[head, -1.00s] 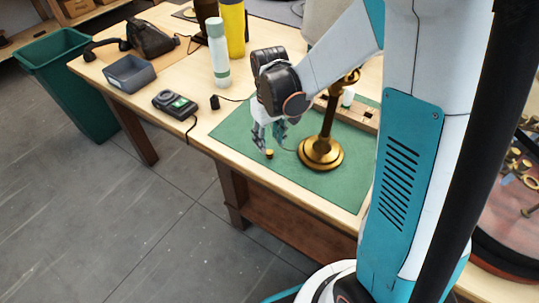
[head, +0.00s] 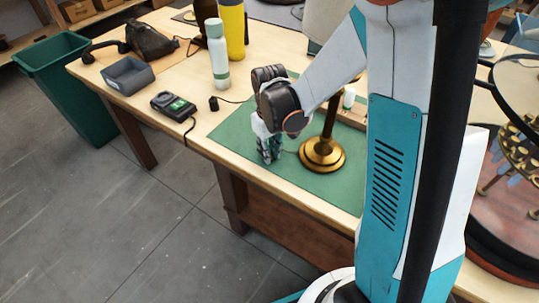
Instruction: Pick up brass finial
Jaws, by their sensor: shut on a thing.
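My gripper (head: 268,158) points down at the green mat (head: 232,130), just left of the brass lamp's round base. It is shut on the brass finial, a small gold piece that the fingers now hide almost wholly. The fingertips are at or very near the mat surface; I cannot tell whether the finial is clear of it.
The brass lamp (head: 322,153) stands upright on the mat, close to the right of my gripper. The mat's front left is clear.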

